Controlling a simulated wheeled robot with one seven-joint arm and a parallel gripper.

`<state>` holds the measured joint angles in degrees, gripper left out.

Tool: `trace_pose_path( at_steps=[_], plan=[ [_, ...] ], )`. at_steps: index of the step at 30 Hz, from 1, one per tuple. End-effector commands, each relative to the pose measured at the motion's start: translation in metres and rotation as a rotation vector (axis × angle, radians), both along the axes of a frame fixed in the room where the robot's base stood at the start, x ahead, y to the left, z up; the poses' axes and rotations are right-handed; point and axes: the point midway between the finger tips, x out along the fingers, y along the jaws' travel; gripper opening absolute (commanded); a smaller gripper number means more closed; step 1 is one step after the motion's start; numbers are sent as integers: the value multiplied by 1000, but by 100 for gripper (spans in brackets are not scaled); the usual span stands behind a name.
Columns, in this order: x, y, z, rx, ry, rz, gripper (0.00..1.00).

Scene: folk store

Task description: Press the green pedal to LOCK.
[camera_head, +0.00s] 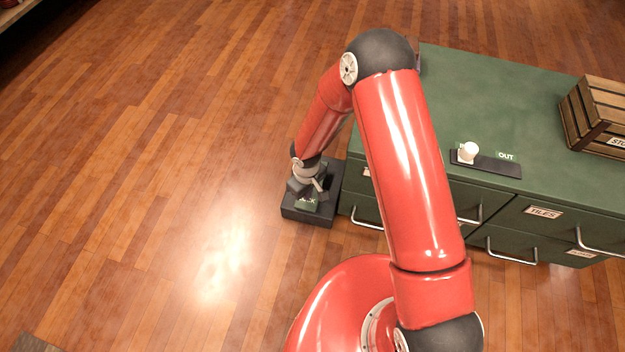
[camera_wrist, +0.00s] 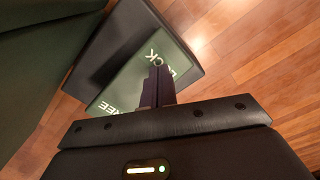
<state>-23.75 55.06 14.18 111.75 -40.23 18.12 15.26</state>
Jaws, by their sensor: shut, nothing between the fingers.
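The green pedal (camera_head: 308,204) sits on a black base (camera_head: 308,219) on the floor, left of the green cabinet. In the head view my gripper (camera_head: 306,196) is right over the pedal and hides much of it. In the wrist view the green pedal (camera_wrist: 125,88) shows the letters "LOCK" at one end, partly covered, and "FREE" at the other, partly cut off. My gripper (camera_wrist: 158,72) is shut and empty, its fingertips over the pedal beside the LOCK lettering. I cannot tell whether the tips touch it.
The green cabinet (camera_head: 480,85) with handled drawers stands right of the pedal. On it are a white knob (camera_head: 467,151) on a black slide plate marked OUT, and a wooden crate (camera_head: 598,115). The wooden floor (camera_head: 150,160) to the left is clear.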

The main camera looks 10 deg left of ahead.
Motion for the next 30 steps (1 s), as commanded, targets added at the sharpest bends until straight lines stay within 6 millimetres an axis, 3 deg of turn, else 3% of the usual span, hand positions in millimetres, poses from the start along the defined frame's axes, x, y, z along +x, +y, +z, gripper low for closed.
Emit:
trace_pose_path(
  at_steps=[24, 30],
  plan=[
    [0, 0, 82, 0, 0, 0, 0],
    [0, 0, 90, 0, 0, 0, 0]
  ],
)
